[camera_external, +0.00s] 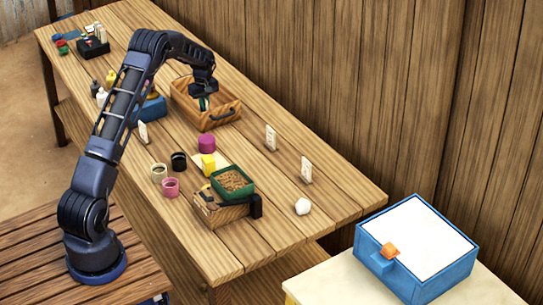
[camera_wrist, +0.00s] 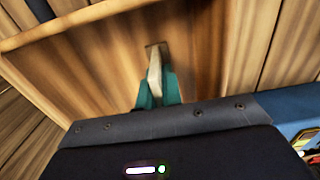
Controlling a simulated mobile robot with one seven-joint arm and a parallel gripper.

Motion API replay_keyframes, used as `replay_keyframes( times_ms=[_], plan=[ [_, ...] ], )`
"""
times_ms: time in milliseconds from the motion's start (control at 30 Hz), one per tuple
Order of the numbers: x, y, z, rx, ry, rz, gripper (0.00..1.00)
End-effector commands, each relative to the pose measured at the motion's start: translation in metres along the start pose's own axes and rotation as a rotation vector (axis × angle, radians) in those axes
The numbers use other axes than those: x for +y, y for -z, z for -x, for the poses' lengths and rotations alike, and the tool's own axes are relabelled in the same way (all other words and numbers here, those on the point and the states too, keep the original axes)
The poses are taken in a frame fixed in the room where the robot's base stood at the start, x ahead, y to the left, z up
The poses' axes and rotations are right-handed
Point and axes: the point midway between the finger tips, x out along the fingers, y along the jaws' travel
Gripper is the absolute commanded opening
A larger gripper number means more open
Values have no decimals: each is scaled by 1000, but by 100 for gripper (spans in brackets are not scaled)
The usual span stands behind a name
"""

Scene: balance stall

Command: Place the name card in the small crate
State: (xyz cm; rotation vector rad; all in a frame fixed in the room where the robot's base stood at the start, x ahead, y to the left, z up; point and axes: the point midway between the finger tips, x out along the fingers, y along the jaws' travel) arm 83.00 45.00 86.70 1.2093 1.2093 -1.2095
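My gripper (camera_external: 203,103) points down into an open wooden crate (camera_external: 222,118) with a dark handle, in the middle of the table. In the wrist view my gripper (camera_wrist: 157,92) has teal fingertips closed on a thin cream piece, seen edge-on, which looks like the name card (camera_wrist: 154,72). Its lower end is over the crate's wooden floor; I cannot tell whether it touches. The crate's wall (camera_wrist: 70,35) shows in the wrist view too.
White upright cards (camera_external: 271,137) stand at the table's back. A blue box (camera_external: 153,110) adjoins the crate. Pink, black and yellow items (camera_external: 207,143) stand in front. A blue-and-white box (camera_external: 415,245) sits on a separate surface. The table's right end is mostly clear.

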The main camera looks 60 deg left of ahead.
Motion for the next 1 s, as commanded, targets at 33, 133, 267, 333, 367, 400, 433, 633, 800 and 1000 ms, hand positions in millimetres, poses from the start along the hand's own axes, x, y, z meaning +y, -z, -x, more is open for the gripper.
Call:
replay_keyframes(
  times_ms=[33,133,267,333,367,400,433,633,800,1000],
  plan=[
    [0,0,0,0,0,0,15],
    [0,0,0,0,0,0,29],
    [0,0,0,0,0,0,29],
    [0,0,0,0,0,0,29],
    [0,0,0,0,0,0,29],
    [0,0,1,0,0,0,29],
    [0,0,2,0,-1,0,29],
    [0,0,23,2,-1,0,29],
    [0,1,56,3,-2,0,29],
    [0,0,93,1,-2,0,29]
  ],
)
